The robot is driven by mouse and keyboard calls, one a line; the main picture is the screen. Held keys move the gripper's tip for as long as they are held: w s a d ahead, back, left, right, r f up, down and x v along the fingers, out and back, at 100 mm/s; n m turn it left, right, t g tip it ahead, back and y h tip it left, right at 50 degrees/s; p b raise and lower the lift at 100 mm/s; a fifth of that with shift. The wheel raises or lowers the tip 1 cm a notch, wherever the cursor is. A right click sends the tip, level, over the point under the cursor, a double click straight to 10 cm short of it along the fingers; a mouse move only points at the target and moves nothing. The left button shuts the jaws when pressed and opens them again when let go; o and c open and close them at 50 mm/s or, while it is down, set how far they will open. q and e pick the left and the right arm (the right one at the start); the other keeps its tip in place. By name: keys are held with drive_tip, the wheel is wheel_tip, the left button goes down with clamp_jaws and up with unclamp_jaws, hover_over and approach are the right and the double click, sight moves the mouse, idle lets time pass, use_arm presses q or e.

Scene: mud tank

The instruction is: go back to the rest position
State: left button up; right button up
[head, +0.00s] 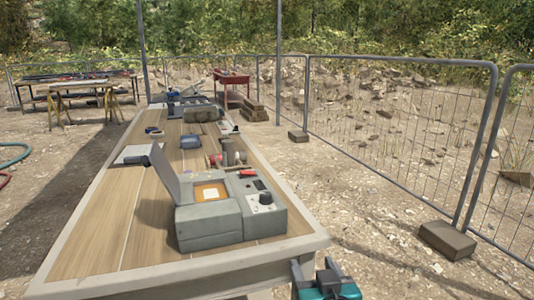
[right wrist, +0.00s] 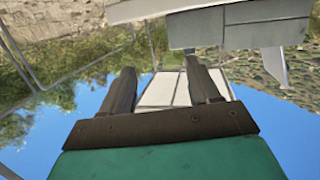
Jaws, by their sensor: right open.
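My right gripper (head: 314,268) shows at the bottom edge of the head view, just off the near right corner of the long wooden table (head: 105,235). It is teal with dark fingers. In the right wrist view its two dark fingers (right wrist: 160,68) stand apart with nothing held between them. My left gripper is not in the head view.
A grey case with a raised lid (head: 210,225) stands on the table's near end, close to my right gripper. Several smaller tools lie farther back. Mesh fence (head: 385,125) with a block foot (head: 447,240) runs along the right. Gravel between is clear.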

drive_tip(key=s+d+f+g+h, duration=0.2)
drive_tip(key=s+d+f+g, duration=0.55)
drive_tip(key=s+f, duration=0.4)
drive_tip(key=s+d+f+g, duration=0.1)
drive_tip(key=s+d+g, duration=0.1)
drive_tip(key=s, duration=0.5)
drive_tip(key=s+d+f+g, duration=0.2)
drive_tip(key=s+g, duration=0.1)
drive_tip(key=s, duration=0.5)
use_arm(q)
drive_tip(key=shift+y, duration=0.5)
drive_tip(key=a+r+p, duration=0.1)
drive_tip(key=p, duration=0.1)
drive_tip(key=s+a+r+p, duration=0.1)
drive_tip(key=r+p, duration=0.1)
drive_tip(key=p, duration=0.1)
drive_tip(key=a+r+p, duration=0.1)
drive_tip(key=p, duration=0.2)
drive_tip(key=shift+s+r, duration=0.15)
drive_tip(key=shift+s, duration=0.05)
use_arm(e)
drive_tip(key=w+a+n+t+y, duration=0.1)
drive_tip(key=w+a+t+y, duration=0.1)
drive_tip(key=w+t, duration=0.5)
drive_tip(key=shift+w+a+f, duration=0.25)
drive_tip(key=shift+w+a, duration=0.05)
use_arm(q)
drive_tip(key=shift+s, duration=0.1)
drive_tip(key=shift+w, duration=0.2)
